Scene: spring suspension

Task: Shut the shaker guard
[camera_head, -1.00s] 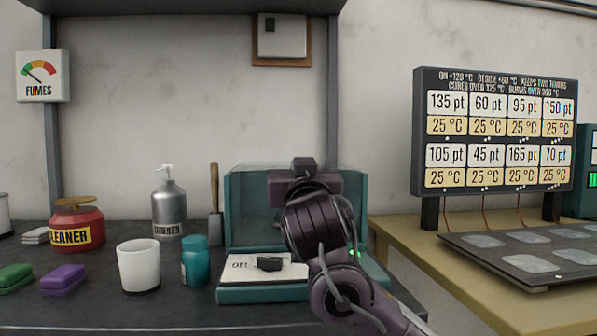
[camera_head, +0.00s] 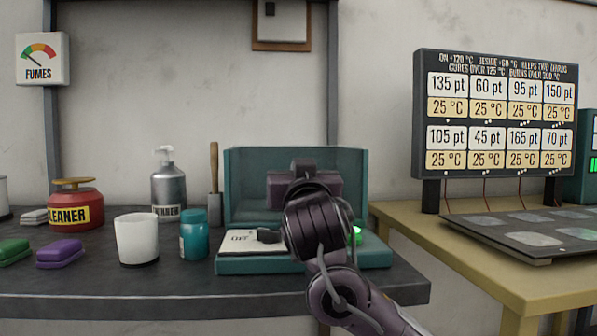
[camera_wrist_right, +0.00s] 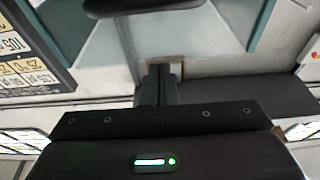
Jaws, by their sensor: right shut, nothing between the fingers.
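The teal shaker (camera_head: 235,265) stands at the right end of the dark bench. Its low base carries a switch (camera_head: 268,236) on a white plate marked OFF and a lit green lamp (camera_head: 355,236). A teal see-through guard (camera_head: 245,180) stands up behind the base. My right gripper (camera_head: 304,188) is in front of the guard and hides its middle; its fingers are hidden there. In the right wrist view, turned upside down, the shut, empty fingers (camera_wrist_right: 157,85) show near a dark bar (camera_wrist_right: 145,6) across a pale panel with teal sides. My left gripper is not in view.
Left of the shaker stand a teal jar (camera_head: 193,238), a white cup (camera_head: 137,240), a thinner bottle (camera_head: 168,185) and a red cleaner can (camera_head: 76,205). A yellow table (camera_head: 480,268) with a dark plate (camera_head: 500,232) and display board (camera_head: 430,120) is at right.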

